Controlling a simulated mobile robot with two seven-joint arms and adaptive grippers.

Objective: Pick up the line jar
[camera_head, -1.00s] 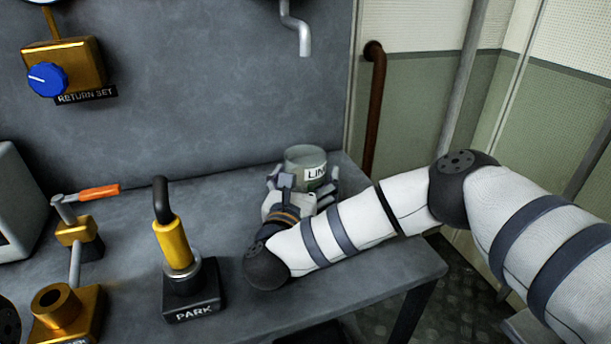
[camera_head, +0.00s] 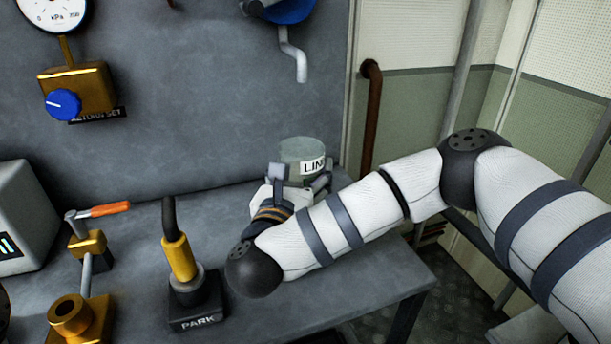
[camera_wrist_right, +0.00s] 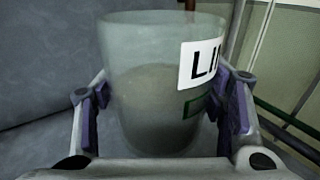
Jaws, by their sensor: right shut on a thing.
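The line jar (camera_head: 300,151) is a greenish clear jar with a white label reading "LIN", near the back right of the grey bench. My right gripper (camera_head: 298,187) is shut on it, its fingers around the lower part of the jar. In the right wrist view the jar (camera_wrist_right: 150,75) stands upright between the two finger pads of the gripper (camera_wrist_right: 165,118), with greyish content inside. The gripper hides the jar's base, so I cannot tell whether it touches the bench. My left gripper is not in view.
A yellow-handled tool stands in a black PARK block (camera_head: 198,308) left of my right arm. An orange-handled valve (camera_head: 88,240), a brass fitting (camera_head: 78,318) and a grey box (camera_head: 22,215) lie further left. A white bent spout (camera_head: 295,58) hangs above the jar. A brown pipe (camera_head: 370,115) runs on the right.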

